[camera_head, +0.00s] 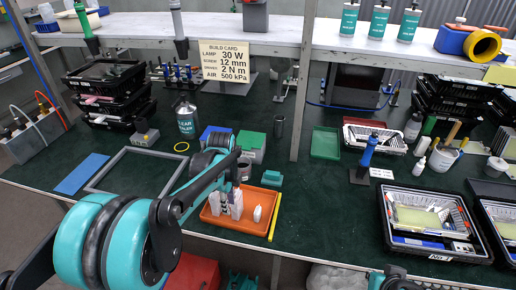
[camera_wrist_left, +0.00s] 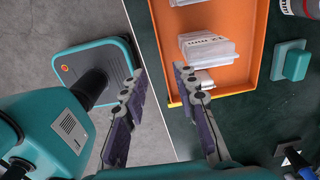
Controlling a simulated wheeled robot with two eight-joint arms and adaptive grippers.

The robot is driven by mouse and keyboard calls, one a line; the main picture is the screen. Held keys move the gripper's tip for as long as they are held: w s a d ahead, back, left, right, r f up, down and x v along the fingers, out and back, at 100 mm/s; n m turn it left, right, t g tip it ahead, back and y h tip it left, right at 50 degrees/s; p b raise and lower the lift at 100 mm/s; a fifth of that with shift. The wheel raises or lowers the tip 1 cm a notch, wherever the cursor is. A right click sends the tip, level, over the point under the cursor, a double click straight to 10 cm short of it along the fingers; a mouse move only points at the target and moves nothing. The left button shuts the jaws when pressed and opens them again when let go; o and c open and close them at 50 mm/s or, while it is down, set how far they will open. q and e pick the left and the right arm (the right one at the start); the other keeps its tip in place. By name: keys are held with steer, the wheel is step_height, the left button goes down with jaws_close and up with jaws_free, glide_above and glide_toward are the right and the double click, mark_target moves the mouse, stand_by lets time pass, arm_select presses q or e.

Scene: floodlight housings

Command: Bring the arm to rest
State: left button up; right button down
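My left arm comes in from the lower left in the head view. Its gripper (camera_head: 230,205) hangs over the left part of the orange tray (camera_head: 210,220). In the left wrist view the two fingers of the left gripper (camera_wrist_left: 160,70) stand apart with nothing between them, beside the edge of the orange tray (camera_wrist_left: 162,40). White parts (camera_wrist_left: 208,48) lie in the tray; one white part (camera_head: 257,214) also shows in the head view, right of the fingers. My right gripper does not show clearly; only teal and dark pieces appear at the bottom edge.
A grey frame (camera_head: 130,152) and blue plate (camera_head: 82,174) lie left on the green bench. A green box (camera_head: 251,147) and teal block (camera_head: 271,178) stand near the tray. A shelf post (camera_head: 303,85) rises mid-bench. A black bin (camera_head: 390,225) is at right. Bench between tray and bin is clear.

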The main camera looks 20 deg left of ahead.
arm_select(q)
steer(key=s+d+r+n+t, duration=0.2)
steer(key=s+d+n+t, duration=0.1)
steer(key=s+n, duration=0.4)
steer(key=s+d+r+n+t, duration=0.3)
steer(key=s+d+n+t, duration=0.1)
steer(key=s+n, duration=0.4)
steer(key=shift+d+r+n, duration=0.2)
steer(key=shift+d+n, duration=0.3)
steer(key=shift+n, duration=0.9)
